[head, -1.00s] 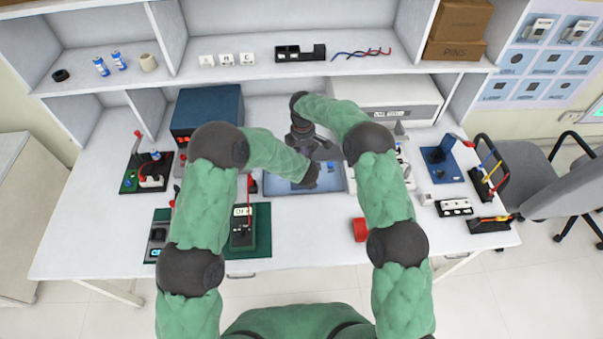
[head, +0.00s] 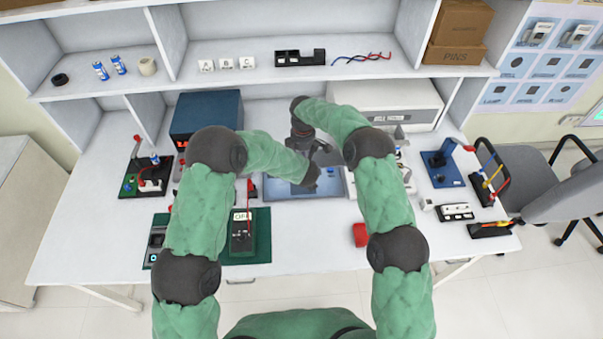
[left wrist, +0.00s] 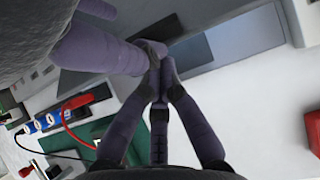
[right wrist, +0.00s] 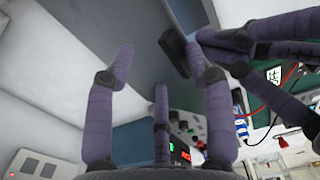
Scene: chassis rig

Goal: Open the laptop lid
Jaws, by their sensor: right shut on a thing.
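The laptop appears as a flat grey-blue slab (head: 283,190) at the middle of the table, partly hidden by my arms. Its grey panel also shows close up in the left wrist view (left wrist: 100,83) and in the right wrist view (right wrist: 140,55). My right gripper (head: 303,133) is over the slab's back part and is shut on a part of the laptop, apparently the lid; the exact contact is unclear. My left gripper (head: 312,176) is over the slab's middle, with its fingertips together (left wrist: 158,58) and nothing visible between them. The two grippers are close together.
A blue box (head: 205,112) and a white instrument (head: 400,97) stand behind.

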